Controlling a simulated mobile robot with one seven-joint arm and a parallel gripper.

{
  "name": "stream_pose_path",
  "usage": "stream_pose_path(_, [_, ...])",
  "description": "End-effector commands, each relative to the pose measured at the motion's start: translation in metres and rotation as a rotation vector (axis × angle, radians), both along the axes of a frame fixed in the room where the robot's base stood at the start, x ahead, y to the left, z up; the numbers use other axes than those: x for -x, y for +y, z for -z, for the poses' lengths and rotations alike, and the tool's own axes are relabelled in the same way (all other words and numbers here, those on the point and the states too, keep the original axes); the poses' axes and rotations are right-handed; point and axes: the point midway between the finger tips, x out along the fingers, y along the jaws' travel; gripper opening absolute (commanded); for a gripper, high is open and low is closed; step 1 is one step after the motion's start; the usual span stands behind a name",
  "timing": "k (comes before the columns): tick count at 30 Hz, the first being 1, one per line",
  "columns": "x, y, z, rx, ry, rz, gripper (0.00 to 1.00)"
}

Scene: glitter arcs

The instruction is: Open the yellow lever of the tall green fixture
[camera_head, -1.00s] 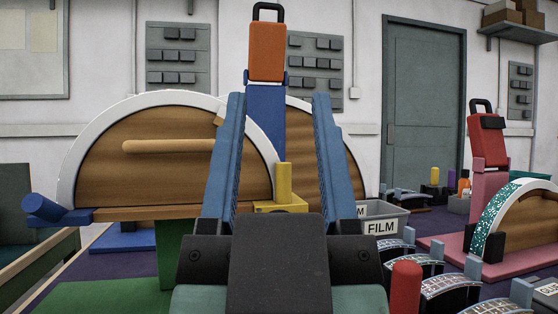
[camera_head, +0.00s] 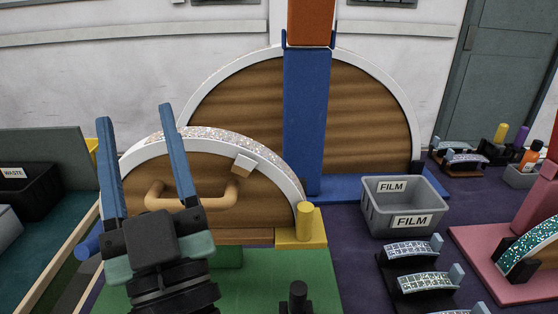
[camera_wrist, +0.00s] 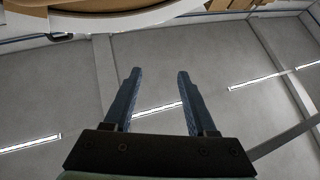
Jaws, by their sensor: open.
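The green fixture (camera_head: 270,285) has a green base. Over it stands a wooden half-disc (camera_head: 265,205) with a white rim and a tan handle. The yellow lever (camera_head: 305,222) stands upright on a yellow block at the half-disc's lower right. My gripper (camera_head: 136,114) points upward in front of the half-disc's left part, left of the lever and apart from it. Its blue fingers are open and empty, also in the wrist view (camera_wrist: 159,72).
A larger blue fixture (camera_head: 305,120) with an orange top stands behind. A grey FILM bin (camera_head: 405,205) and several glitter arcs on black stands (camera_head: 412,250) are at the right. A black WASTE bin (camera_head: 30,190) is at the left. A black knob (camera_head: 298,297) is in front.

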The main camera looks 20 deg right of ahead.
Motion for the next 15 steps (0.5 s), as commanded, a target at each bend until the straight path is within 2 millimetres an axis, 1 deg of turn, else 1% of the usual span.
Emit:
stream_pose_path(1, [-0.004,-0.001,-0.009,-0.009,0.032,0.004,0.57])
stream_pose_path(4, [-0.006,-0.005,0.002,-0.033,0.072,0.018,0.57])
stream_pose_path(8, [-0.003,-0.015,0.017,-0.069,0.129,0.056,0.57])
stream_pose_path(11, [0.003,-0.024,0.03,-0.097,0.179,0.1,0.57])
stream_pose_path(15, [0.019,-0.04,0.05,-0.136,0.264,0.178,0.57])
